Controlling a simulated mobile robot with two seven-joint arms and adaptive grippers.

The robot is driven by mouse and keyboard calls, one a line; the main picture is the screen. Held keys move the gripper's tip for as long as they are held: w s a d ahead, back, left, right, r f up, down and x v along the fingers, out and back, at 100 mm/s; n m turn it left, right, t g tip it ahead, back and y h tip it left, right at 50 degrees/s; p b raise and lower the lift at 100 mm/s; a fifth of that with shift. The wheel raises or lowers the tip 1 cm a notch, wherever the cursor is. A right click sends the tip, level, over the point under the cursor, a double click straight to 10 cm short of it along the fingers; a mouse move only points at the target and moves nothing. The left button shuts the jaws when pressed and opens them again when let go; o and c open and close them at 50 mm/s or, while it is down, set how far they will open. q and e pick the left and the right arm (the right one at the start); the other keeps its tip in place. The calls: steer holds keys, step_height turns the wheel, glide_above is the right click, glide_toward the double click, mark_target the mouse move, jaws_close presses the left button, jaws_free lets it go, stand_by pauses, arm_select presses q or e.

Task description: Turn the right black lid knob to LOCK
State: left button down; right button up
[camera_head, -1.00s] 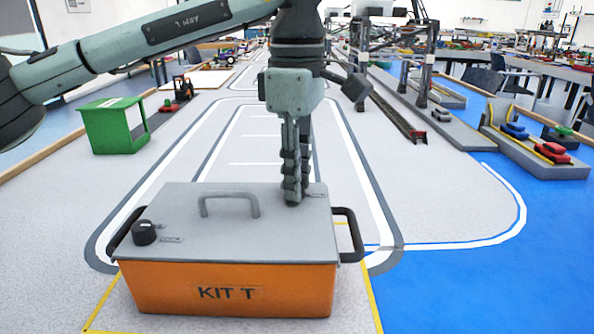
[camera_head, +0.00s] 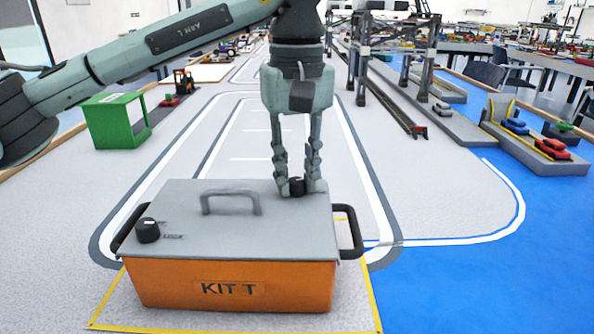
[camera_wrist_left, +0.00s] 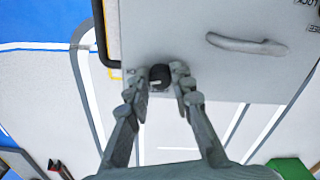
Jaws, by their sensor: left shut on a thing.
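The orange toolbox (camera_head: 228,284), marked KIT T, has a grey lid (camera_head: 190,225) with a handle and two black knobs. My left gripper (camera_head: 298,188) points down over the lid's right back corner, with its fingers on either side of the right black knob (camera_head: 297,186), shut on it. In the left wrist view the right knob (camera_wrist_left: 160,76) sits between the fingertips, and a light pointer mark shows on it. The lettering near this knob is mostly hidden or too small to read. The left black knob (camera_head: 147,230) stands free at the lid's left front. My right gripper is not in view.
The toolbox stands inside a yellow outline on a grey mat. A green box (camera_head: 117,122) is at the left back. Gantry cranes (camera_head: 420,60) and toy cars (camera_head: 553,148) stand at the right back. The blue floor area (camera_head: 480,270) on the right is clear.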

mark_target(296, 181)
arm_select(q)
steer(key=shift+m, duration=1.6)
steer(key=c, duration=1.3)
jaws_free()
steer(key=shift+r, duration=0.1)
step_height(296, 181, up, 12)
